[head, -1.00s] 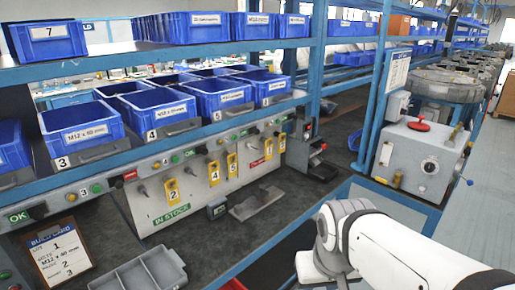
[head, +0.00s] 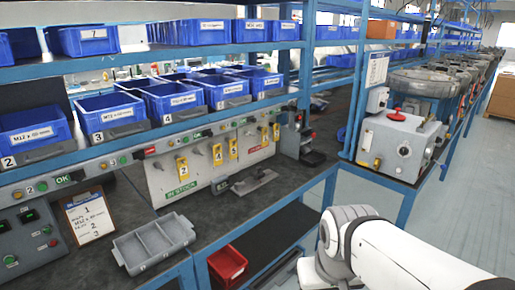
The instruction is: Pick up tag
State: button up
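Several yellow tags hang on the upright pale panel (head: 205,172) at the back of the bench in the head view. One tag reads 2 (head: 183,166), and another to its right reads 4 (head: 217,154). A third tag (head: 233,149) hangs close beside that one. Two more tags hang farther right, one of them here (head: 264,136). A green IN STOCK label (head: 180,191) sits low on the panel. My white arm shows at the lower right, well apart from the tags. My gripper is out of view.
A grey divided tray (head: 153,244) and a clipboard (head: 90,217) are on the bench at left. A red bin (head: 227,263) sits on a lower shelf. Blue bins (head: 172,104) fill the shelves above. A grey machine (head: 401,146) stands at right; clear floor lies beyond it.

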aim_at(265, 135)
jog(key=u, duration=0.45)
jog(key=k, duration=0.3)
jog(key=z, duration=1.1)
jog(key=i, duration=1.6)
jog(key=u, duration=0.55)
jog(key=i, duration=0.9)
jog(key=u, duration=0.7)
